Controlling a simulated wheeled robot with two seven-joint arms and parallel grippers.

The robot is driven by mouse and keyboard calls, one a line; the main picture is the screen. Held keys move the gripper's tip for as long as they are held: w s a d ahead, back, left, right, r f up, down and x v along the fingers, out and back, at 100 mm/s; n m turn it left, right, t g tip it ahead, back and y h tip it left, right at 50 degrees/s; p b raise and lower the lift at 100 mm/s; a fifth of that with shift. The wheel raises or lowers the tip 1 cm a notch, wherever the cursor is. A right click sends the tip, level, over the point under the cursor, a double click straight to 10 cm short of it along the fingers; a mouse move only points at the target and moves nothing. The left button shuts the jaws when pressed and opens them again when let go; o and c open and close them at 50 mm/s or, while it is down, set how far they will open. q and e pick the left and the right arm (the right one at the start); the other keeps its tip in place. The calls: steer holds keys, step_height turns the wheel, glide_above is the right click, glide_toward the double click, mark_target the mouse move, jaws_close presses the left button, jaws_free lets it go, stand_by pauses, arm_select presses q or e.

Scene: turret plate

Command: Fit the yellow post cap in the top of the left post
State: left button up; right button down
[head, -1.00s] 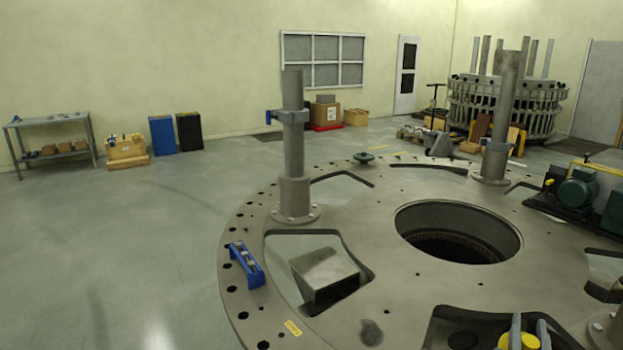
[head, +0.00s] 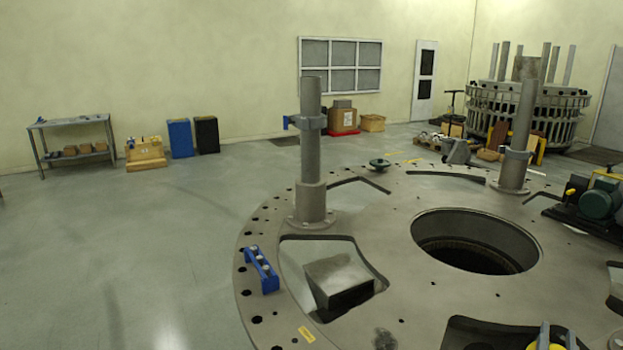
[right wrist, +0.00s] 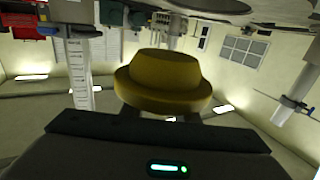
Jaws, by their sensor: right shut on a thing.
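The left post (head: 311,150) stands upright on the turret plate (head: 400,270), with a grey collar and a blue piece partway up. Its top end shows no cap on it; whether it is hollow cannot be made out. My right gripper (head: 558,337) is at the bottom right edge of the head view, far from the left post. It is shut on the yellow post cap (right wrist: 165,82), which has a wide rim and a narrower round part. In the head view only a bit of the yellow cap (head: 531,346) shows. My left gripper is not in view.
A second post (head: 521,130) stands at the right of the plate, beyond the large round hole (head: 475,241). A green motor (head: 597,204) sits at the right. The floor at left is clear.

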steer(key=shift+a, duration=0.1)
arm_select(q)
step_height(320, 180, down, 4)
steer(key=b, duration=0.4)
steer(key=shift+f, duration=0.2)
arm_select(e)
steer(key=s+a+f+n+t+y, duration=0.1)
steer(key=s+a+f+n+y, duration=0.1)
steer(key=a, duration=0.6)
steer(key=s+a+f+n+t+y, duration=0.1)
steer(key=s+a+f+n+y, duration=0.1)
steer(key=a, duration=0.7)
steer(key=s+a+f+n+t+y, duration=0.1)
steer(key=s+a+f+n+y, duration=0.2)
steer(key=a, duration=0.6)
step_height(320, 180, down, 2)
steer(key=s+y, duration=0.1)
steer(key=y, duration=0.2)
steer(key=shift+a+y, duration=0.2)
steer(key=shift+y, duration=0.1)
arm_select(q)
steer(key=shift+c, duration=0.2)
